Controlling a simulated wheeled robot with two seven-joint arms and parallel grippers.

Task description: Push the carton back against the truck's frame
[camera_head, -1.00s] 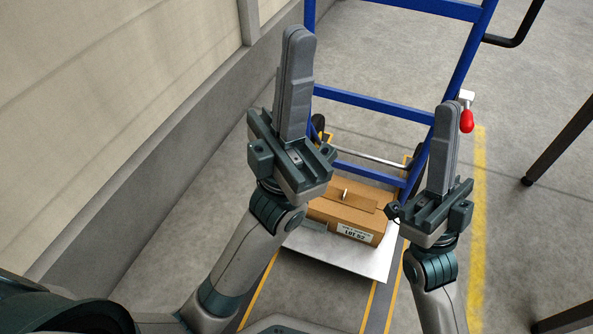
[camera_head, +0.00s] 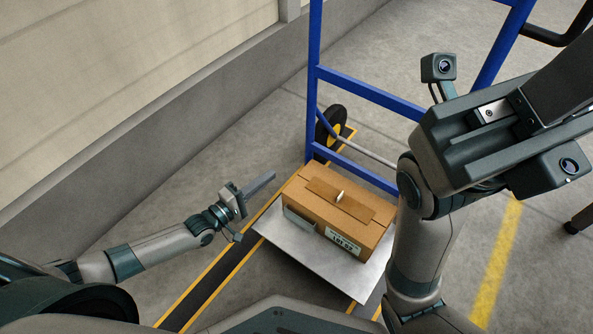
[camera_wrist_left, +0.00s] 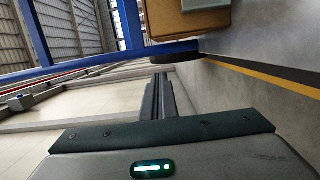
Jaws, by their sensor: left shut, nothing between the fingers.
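The brown carton (camera_head: 340,208) sits on the silver toe plate (camera_head: 298,252) of the blue hand truck (camera_head: 372,92). It has a tape-like flap on top and a white label on its front. Part of the carton also shows at the top of the left wrist view (camera_wrist_left: 190,16). My left gripper (camera_head: 262,184) is shut and empty, low and to the left of the carton, apart from it. My right gripper (camera_head: 578,75) is raised close to the camera at the right; its fingertips run out of the picture.
A pale wall with a grey base (camera_head: 150,130) runs along the left. Yellow floor lines (camera_head: 495,260) lie to the right.

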